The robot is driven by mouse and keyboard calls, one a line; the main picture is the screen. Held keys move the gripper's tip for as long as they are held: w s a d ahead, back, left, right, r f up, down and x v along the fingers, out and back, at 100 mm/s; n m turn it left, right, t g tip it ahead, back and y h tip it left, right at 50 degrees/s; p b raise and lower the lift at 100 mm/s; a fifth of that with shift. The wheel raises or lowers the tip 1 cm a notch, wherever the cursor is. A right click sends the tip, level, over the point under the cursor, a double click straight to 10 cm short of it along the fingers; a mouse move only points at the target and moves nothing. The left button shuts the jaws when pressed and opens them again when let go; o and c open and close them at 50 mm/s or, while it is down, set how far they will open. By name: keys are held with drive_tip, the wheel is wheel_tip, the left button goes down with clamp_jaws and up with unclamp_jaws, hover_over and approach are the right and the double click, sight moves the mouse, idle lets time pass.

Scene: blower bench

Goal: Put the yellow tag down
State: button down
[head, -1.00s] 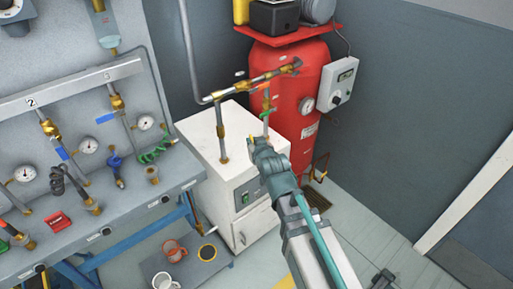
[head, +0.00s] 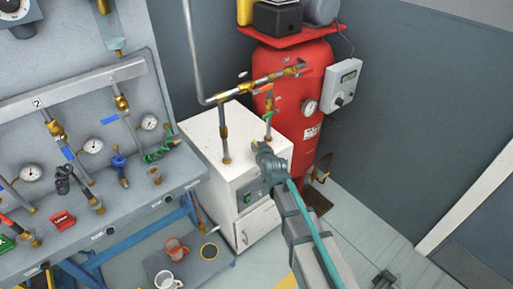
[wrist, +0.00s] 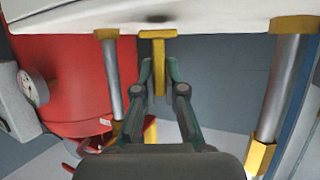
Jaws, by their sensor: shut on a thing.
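My gripper (wrist: 159,75) is shut on the yellow tag (wrist: 158,38), a small T-shaped piece whose stem sits between the fingers and whose crossbar sticks out past the tips. In the head view, my gripper (head: 260,149) is in front of the upper right part of the white cabinet (head: 240,165). Only a small bit of yellow shows at its tip there. In the wrist view the crossbar lies just below the white surface (wrist: 215,12); I cannot tell whether they touch.
Brass-fitted pipes (head: 225,132) rise from the cabinet, one with a green handle (head: 270,114). A red tank (head: 290,130) stands behind. The gauge bench (head: 130,215) is at left. A low grey platform (head: 205,265) holds mugs. Floor at right is mostly clear.

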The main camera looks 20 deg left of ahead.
drive_tip(key=shift+f, duration=0.45)
drive_tip(key=shift+f, duration=0.1)
drive_tip(key=c, duration=1.3)
unclamp_jaws()
drive_tip(key=shift+o, duration=0.2)
